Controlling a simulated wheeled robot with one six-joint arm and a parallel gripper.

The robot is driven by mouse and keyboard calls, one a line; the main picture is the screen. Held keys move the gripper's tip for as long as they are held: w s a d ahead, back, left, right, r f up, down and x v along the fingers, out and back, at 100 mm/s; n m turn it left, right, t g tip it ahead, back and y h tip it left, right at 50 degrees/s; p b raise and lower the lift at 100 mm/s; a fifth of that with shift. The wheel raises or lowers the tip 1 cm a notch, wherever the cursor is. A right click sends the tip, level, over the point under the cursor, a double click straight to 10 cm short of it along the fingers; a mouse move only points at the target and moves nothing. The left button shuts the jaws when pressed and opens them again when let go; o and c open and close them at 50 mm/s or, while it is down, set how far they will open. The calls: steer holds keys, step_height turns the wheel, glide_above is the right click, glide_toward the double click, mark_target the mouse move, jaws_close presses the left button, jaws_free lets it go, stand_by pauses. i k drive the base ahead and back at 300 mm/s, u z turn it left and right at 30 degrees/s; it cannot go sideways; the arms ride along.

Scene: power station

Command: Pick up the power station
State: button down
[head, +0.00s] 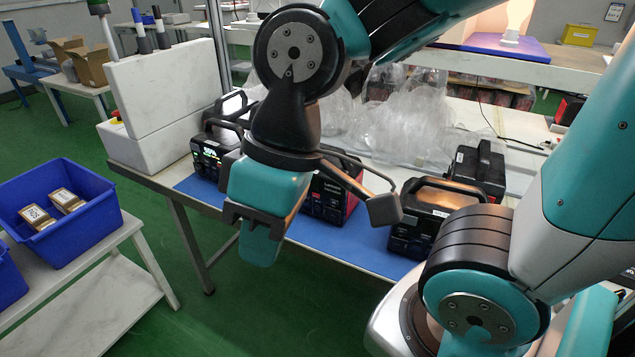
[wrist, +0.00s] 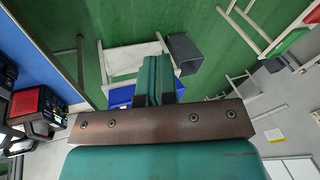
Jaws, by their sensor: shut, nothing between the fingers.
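Several black power stations with top handles stand on a blue mat on the table in the head view. One at the left (head: 207,152) has a lit green display. A middle one (head: 328,197) with a red side is partly hidden behind my arm. One at the right (head: 418,228) faces the front edge, with another (head: 482,172) behind it. My gripper (head: 260,248) hangs in front of the table edge, shut and empty, apart from the power stations. In the wrist view my gripper's fingers (wrist: 158,78) are together, and a red and black power station (wrist: 40,106) shows at the left.
A blue bin (head: 98,216) with small boxes sits on a low white shelf (head: 112,262) at the left. Clear plastic bags (head: 400,125) pile behind the power stations. A white block (head: 150,85) stands at the table's left end. Green floor lies open before the table.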

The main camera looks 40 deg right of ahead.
mark_target(323, 192)
steer(key=u, duration=1.2)
steer(key=i, duration=1.2)
steer(key=z, duration=2.4)
